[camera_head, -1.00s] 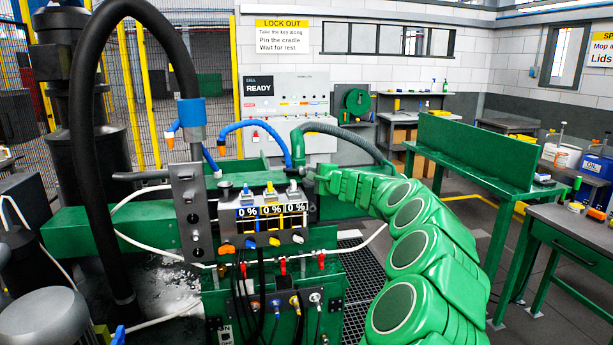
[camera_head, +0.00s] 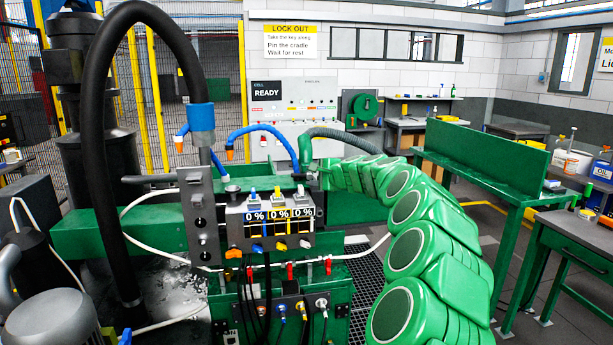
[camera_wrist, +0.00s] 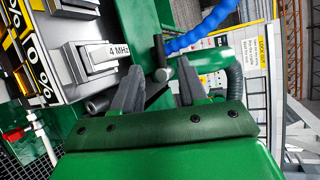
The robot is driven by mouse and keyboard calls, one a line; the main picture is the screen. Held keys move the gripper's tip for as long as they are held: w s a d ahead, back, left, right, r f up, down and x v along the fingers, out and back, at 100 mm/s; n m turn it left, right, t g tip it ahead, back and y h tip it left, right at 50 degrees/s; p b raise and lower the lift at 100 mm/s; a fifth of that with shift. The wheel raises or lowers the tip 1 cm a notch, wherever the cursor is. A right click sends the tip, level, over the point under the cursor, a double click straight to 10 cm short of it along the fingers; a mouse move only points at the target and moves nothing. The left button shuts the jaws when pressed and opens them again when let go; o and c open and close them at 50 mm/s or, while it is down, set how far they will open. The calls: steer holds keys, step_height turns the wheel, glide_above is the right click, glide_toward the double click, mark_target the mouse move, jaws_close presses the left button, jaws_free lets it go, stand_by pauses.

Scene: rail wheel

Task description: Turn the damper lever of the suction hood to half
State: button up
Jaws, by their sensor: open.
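In the wrist view a small lever (camera_wrist: 159,50) with a dark bar and a pale rounded end stands in front of a green pipe stub (camera_wrist: 208,60) with a grey hose. I take it for the damper lever, but cannot be sure. My gripper (camera_wrist: 158,88) is open, its two dark fingers apart and nothing between them; the lever shows just beyond the tips. I cannot tell whether they touch. In the head view the hose's green end (camera_head: 304,148) stands behind the instrument block, close to my gripper (camera_head: 317,178). The lever is too small to make out there.
The instrument block (camera_head: 270,220) with several "0 %" displays stands close to my gripper; its grey "4 MHz" knob (camera_wrist: 95,57) is just left of the fingers. A blue hose (camera_wrist: 195,30) arches behind. A black hose (camera_head: 88,130) loops at left. A green bench (camera_head: 490,190) stands right.

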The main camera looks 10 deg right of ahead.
mark_target(303, 175)
steer(key=shift+w+a+r+m+g+h, duration=0.15)
steer(key=shift+r+m+g+h, duration=0.25)
steer(key=shift+r+g+h, duration=0.3)
steer(key=shift+d+r+m+g+h, duration=0.45)
steer(key=shift+m+h, duration=0.25)
steer(key=shift+h, duration=0.2)
steer(key=shift+w+a+f, duration=0.1)
steer(key=shift+w, duration=0.05)
steer(key=shift+x, duration=3.7)
jaws_close()
